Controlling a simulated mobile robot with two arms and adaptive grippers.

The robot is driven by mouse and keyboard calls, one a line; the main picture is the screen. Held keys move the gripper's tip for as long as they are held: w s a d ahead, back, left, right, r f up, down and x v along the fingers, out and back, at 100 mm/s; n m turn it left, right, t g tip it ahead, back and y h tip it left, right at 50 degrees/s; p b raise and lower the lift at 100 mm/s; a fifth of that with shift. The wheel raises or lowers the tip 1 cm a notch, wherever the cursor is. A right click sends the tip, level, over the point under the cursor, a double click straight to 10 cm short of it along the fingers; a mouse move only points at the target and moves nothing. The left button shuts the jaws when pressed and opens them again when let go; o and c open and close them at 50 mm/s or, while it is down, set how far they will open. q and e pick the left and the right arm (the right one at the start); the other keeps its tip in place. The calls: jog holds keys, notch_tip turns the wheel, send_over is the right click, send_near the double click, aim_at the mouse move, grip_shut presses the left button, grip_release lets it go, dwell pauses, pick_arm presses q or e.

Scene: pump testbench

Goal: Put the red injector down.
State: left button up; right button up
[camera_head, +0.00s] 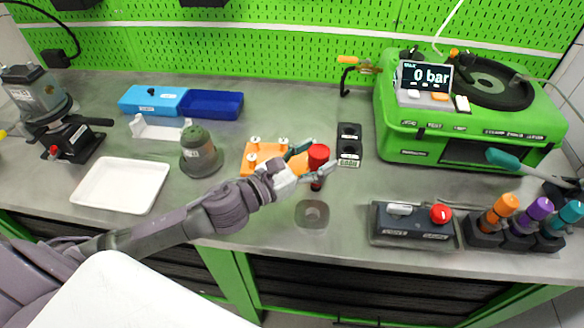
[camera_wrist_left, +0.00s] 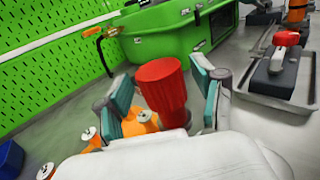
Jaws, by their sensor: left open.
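The red injector (camera_head: 318,158) is upright, with a red cap and a dark lower part. It is by the right edge of the orange plate (camera_head: 250,160), just left of a black two-hole block (camera_head: 349,148). My left gripper (camera_head: 309,160) is open, with its teal-padded fingers on either side of the injector. In the left wrist view the red injector (camera_wrist_left: 163,85) stands between the spread fingers, with visible gaps. What its lower end rests on is hidden. My right gripper is not in view.
A grey round piece with a hole (camera_head: 312,213) lies in front. Orange, purple and teal injectors (camera_head: 538,209) stand in dark holders at the right, beside a red-button box (camera_head: 415,224). A green tester (camera_head: 420,146) stands behind. A white tray (camera_head: 95,206) is at the left.

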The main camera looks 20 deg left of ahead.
pick_arm(q)
jog(key=b+v, duration=0.3)
jog(key=v, duration=0.8)
jog(key=shift+b, duration=0.35)
